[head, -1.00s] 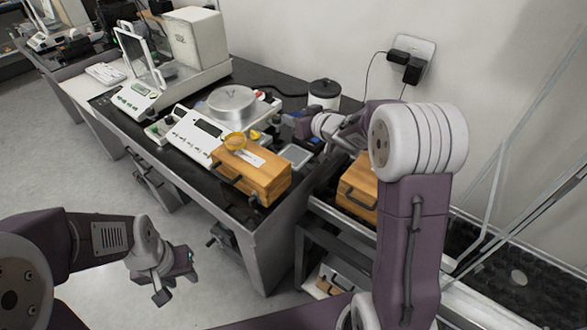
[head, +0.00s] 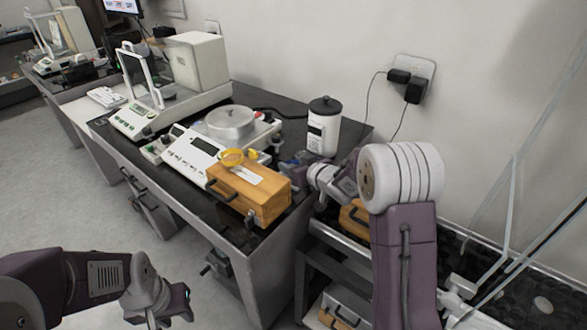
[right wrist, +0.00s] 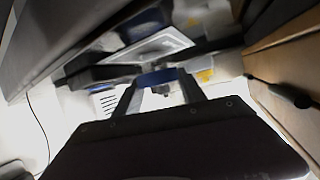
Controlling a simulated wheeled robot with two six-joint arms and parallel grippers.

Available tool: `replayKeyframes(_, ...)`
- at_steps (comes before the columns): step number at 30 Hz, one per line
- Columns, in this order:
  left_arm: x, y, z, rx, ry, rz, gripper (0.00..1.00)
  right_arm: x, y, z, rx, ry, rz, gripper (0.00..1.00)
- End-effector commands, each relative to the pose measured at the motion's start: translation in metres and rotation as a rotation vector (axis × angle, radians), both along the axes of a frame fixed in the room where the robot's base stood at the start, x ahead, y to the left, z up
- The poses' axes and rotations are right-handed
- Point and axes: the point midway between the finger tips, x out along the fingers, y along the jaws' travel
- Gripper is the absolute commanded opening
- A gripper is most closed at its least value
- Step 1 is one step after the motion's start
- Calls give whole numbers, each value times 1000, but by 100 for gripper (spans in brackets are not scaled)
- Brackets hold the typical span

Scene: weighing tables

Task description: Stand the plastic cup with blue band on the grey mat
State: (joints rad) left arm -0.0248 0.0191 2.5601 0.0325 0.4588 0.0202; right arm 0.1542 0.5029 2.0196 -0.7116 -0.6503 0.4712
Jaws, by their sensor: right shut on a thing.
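My right gripper (head: 284,168) is over the dark table, just right of the wooden box. In the right wrist view its fingers (right wrist: 163,84) are shut on a blue-banded thing (right wrist: 158,77), which looks like the plastic cup. The cup is mostly hidden in the head view. A grey panel with a pale rim (right wrist: 150,48) lies beyond the fingers in the wrist view; it may be the grey mat, but I cannot be sure. My left gripper (head: 170,310) hangs low over the floor at the bottom left, away from the table; its jaw opening is unclear.
The wooden box (head: 250,192) stands at the table's front edge with a yellow dish (head: 232,157) by it. A balance with a round metal lid (head: 230,122) stands behind. A white jar with a dark lid (head: 323,128) stands at the back right. A lower cart (head: 335,250) is at right.

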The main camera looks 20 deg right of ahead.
Motion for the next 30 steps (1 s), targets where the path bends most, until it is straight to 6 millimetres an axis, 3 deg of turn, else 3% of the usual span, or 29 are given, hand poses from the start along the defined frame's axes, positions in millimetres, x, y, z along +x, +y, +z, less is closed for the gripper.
replayKeyframes(8,0,0,-2,0,0,0,36,0,0,-3,0,0,0,10)
replayKeyframes(9,0,0,-1,0,0,0,36,0,0,-2,0,0,0,53)
replayKeyframes(11,0,0,-1,0,0,0,36,0,0,-2,0,0,0,69)
replayKeyframes(23,0,0,3,0,0,0,36,-2,-1,4,0,0,0,69)
replayKeyframes(30,0,0,13,0,0,0,36,-44,-14,25,-1,-1,-3,69)
